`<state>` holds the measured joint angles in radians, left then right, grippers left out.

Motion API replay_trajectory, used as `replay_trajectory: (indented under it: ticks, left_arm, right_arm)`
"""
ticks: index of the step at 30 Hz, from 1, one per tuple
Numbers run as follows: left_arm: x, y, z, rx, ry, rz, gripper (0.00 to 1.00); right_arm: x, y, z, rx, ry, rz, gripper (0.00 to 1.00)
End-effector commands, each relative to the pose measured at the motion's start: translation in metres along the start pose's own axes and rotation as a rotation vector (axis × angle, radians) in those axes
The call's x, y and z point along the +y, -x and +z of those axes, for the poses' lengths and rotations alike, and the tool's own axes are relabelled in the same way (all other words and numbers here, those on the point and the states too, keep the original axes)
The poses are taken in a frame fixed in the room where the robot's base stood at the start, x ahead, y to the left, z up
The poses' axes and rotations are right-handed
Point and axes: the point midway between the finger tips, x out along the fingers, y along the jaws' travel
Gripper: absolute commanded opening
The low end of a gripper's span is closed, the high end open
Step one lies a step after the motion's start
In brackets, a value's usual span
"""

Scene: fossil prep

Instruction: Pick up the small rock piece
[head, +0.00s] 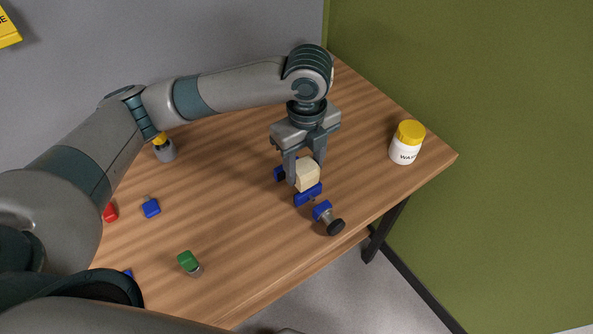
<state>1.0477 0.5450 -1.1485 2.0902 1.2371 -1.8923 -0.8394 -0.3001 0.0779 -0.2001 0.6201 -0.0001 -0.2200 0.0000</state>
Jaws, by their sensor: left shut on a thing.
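The small rock piece (308,176) is a pale cream block in the head view, right of the table's middle. It sits between blue parts that look like the jaws of a small vise (308,195). My left gripper (304,172) reaches down from above and is shut on the rock piece. One finger shows at the rock's left side, and the other is partly hidden behind the rock. Whether the rock touches the vise jaws or is clear of them, I cannot tell. My right gripper is not in view.
The wooden table (250,240) ends at a right corner by a green wall. A white jar with yellow lid (406,143) stands near that corner. A black knob (335,227) sticks out in front of the vise. A green-topped item (189,263), a blue item (151,207) and a red item (110,212) lie left.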

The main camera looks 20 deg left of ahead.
Motion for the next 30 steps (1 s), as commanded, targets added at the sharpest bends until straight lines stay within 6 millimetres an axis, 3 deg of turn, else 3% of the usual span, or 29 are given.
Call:
replay_trajectory:
  ticks: [9, 15, 30]
  left_arm:
    - [-0.018, 0.036, -0.058, 0.0, -0.004, -0.006, 0.14]
    - [-0.025, 0.051, -0.081, 0.0, 0.0, -0.005, 0.14]
    - [-0.026, 0.058, -0.09, 0.0, 0.002, -0.002, 0.14]
  right_arm:
    - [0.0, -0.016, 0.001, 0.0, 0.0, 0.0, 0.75]
    - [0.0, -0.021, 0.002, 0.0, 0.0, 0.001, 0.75]
    - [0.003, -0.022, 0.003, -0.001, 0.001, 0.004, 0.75]
